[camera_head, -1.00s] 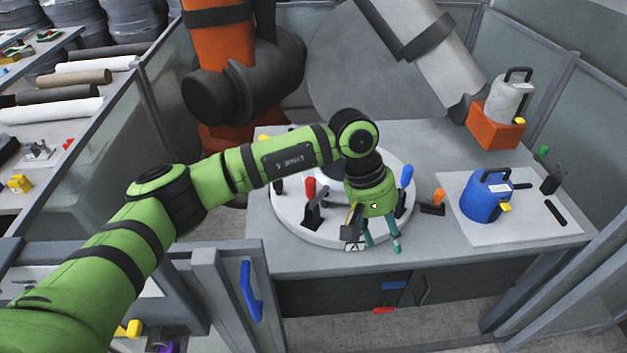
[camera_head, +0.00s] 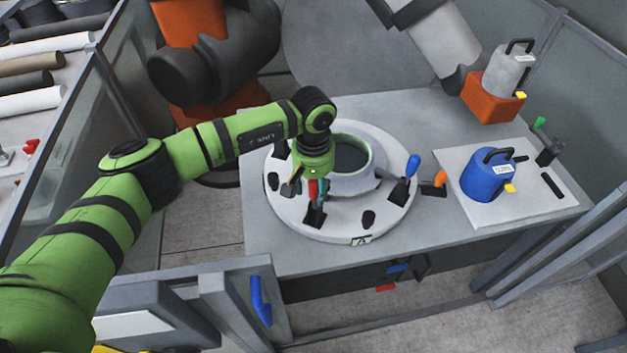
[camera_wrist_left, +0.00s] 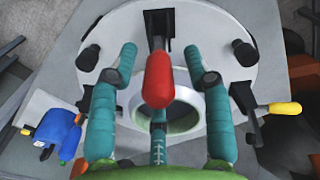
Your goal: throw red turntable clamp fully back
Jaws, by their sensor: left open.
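The red turntable clamp (camera_head: 313,192) stands near the front left of the white round turntable (camera_head: 340,228), its red handle upright over a black base. In the left wrist view its red handle (camera_wrist_left: 158,80) lies between the spread fingers. My left gripper (camera_head: 316,190) is at the handle, pointing down and open. It also shows in the left wrist view (camera_wrist_left: 160,75), with teal fingers apart on both sides of the handle. I cannot tell whether a finger touches it. My right gripper is not in view.
A blue-handled clamp (camera_head: 412,166) stands on the turntable's right side. An orange-handled clamp (camera_head: 440,179) is beside the turntable. A blue container (camera_head: 486,176) sits on a white board (camera_head: 510,211) at right. A round mould ring (camera_head: 366,180) is at the turntable's centre.

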